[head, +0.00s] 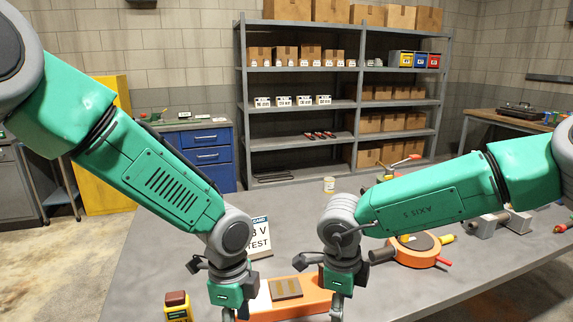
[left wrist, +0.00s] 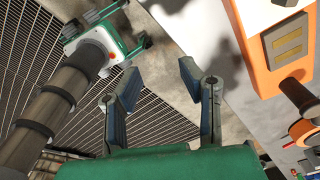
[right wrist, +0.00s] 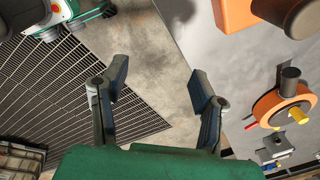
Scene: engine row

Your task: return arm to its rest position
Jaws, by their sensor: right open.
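Both my green arms reach over the grey table (head: 140,265), their wrists hanging down near its front edge. My left gripper (left wrist: 157,84) is open and empty in the left wrist view, over bare floor and a dark floor grate. In the head view it is cut off at the bottom. My right gripper (right wrist: 158,80) is open and empty in the right wrist view, with floor and the table edge below it. In the head view its fingers are mostly out of frame. Nothing touches either pair of fingers.
An orange unit with a brown panel (head: 286,288) lies behind and between the wrists. A yellow meter (head: 178,308) is left of the left wrist. A test sign (head: 260,240) stands behind. A round orange tool (head: 418,254) lies at right. Shelves (head: 300,135) stand beyond the table.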

